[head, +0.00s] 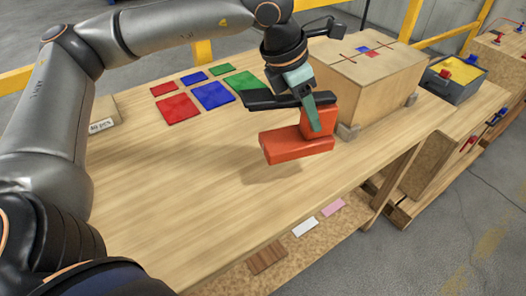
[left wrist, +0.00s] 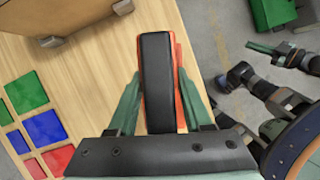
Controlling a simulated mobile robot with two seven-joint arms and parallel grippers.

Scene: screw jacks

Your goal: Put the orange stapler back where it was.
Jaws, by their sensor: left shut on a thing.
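My left gripper (head: 316,112) is shut on the orange stapler (head: 297,149), with a green finger across its taller part. The stapler is a low orange block with a raised part at its right end. It hangs above the wooden table (head: 190,190), with a shadow on the boards below. In the left wrist view the green fingers (left wrist: 160,85) flank a long black strip with orange edges (left wrist: 174,55). What looks like my right gripper (left wrist: 268,49) shows small at the right of that view; its opening is unclear.
Red, blue and green squares (head: 212,95) lie left of the stapler. A wooden box (head: 375,75) stands close on its right. A grey bin (head: 455,90) with yellow contents is farther right. A small labelled box (head: 103,118) sits at the left. The table's front is clear.

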